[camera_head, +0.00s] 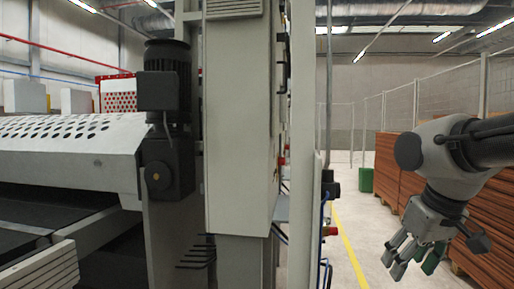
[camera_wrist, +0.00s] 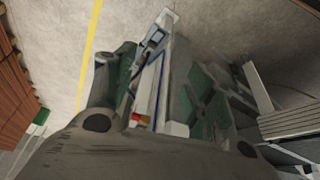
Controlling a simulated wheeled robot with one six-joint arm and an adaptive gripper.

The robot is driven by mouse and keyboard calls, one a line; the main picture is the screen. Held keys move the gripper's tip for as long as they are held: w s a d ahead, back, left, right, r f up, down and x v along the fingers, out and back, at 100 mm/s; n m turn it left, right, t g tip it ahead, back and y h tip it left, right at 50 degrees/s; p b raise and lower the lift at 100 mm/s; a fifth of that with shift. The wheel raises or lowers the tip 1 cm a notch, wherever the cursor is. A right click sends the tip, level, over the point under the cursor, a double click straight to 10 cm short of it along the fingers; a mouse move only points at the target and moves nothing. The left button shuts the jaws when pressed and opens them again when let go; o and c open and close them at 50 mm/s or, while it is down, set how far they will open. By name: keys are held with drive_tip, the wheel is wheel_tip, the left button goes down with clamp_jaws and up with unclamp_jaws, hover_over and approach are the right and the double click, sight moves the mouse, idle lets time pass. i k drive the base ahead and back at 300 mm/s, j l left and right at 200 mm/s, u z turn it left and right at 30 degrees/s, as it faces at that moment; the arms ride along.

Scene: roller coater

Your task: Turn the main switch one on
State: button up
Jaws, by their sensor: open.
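My gripper (camera_head: 413,257) hangs at the right of the head view, pointing down, open and empty. It is apart from the machine, to the right of the tall grey cabinet (camera_head: 240,125). In the wrist view my gripper's fingers (camera_wrist: 155,85) stand apart, with part of the machine visible between them, farther off. I cannot make out main switch one for certain. A small red part (camera_head: 281,160) shows at the cabinet's right edge, and another red part (camera_head: 330,231) sits lower on the machine's side. The cabinet's right-hand face is seen too edge-on to read its controls.
A dark motor (camera_head: 165,85) and a perforated cover (camera_head: 75,132) are left of the cabinet. Stacked brown boards (camera_head: 390,165) stand behind my arm, with a green bin (camera_head: 366,180) and mesh fence (camera_head: 400,105). Floor with a yellow line (camera_head: 348,245) lies open between machine and boards.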

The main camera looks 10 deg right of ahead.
sight(281, 162)
drive_tip(key=j, duration=0.2)
drive_tip(key=i+l+u, duration=0.2)
drive_tip(key=l, duration=0.45)
drive_tip(key=i+l+u, duration=0.15)
drive_tip(key=l, duration=0.55)
drive_tip(key=i+l+u, duration=0.2)
drive_tip(key=l, duration=0.55)
drive_tip(key=i+l+u, duration=0.15)
drive_tip(key=l, duration=0.6)
drive_tip(key=i+l+u, duration=0.2)
drive_tip(key=l, duration=0.55)
drive_tip(key=k, duration=0.1)
